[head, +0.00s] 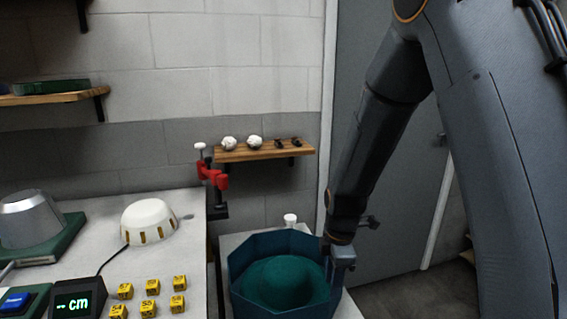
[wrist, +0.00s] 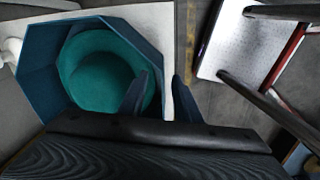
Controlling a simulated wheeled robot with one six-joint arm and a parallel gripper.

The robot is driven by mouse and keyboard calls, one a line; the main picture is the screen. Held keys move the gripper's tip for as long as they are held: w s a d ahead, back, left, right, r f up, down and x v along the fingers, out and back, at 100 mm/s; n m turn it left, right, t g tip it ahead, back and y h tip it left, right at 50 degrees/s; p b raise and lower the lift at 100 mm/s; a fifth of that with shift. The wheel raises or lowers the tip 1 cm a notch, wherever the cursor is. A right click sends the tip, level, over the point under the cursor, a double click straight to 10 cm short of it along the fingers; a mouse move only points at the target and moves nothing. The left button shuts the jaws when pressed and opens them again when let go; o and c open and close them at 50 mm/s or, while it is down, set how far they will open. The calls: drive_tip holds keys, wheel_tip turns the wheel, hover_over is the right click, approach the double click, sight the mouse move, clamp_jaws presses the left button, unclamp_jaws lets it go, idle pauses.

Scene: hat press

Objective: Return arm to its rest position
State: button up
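My gripper (head: 340,258) is low at the right rim of a dark blue octagonal box (head: 250,257). A teal green hat (head: 284,280) with a round crown lies inside the box, brim down. In the wrist view the two fingers of my gripper (wrist: 160,88) stand apart, one on the inner side of the box wall and one outside it. A pale strip of table shows between the wall and the outer finger. Whether the fingers reach below the rim is hard to tell.
The box stands on a small white table (wrist: 150,18). Left is a white workbench (head: 190,240) with a cream dome (head: 148,220), yellow blocks (head: 150,287), a display (head: 78,300) and a metal form (head: 30,217). A red clamp (head: 213,175) and wooden shelf (head: 262,151) are behind. A grey door (head: 400,220) stands right.

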drive_tip(key=s+d+r+m, duration=0.3)
drive_tip(key=s+r+m, duration=0.1)
drive_tip(key=s+m, duration=0.4)
drive_tip(key=s+d+r+m, duration=0.4)
drive_tip(key=s+m, duration=0.5)
drive_tip(key=m, duration=0.2)
drive_tip(key=shift+s, duration=0.15)
drive_tip(key=shift+a+r, duration=0.1)
drive_tip(key=shift+a, duration=0.05)
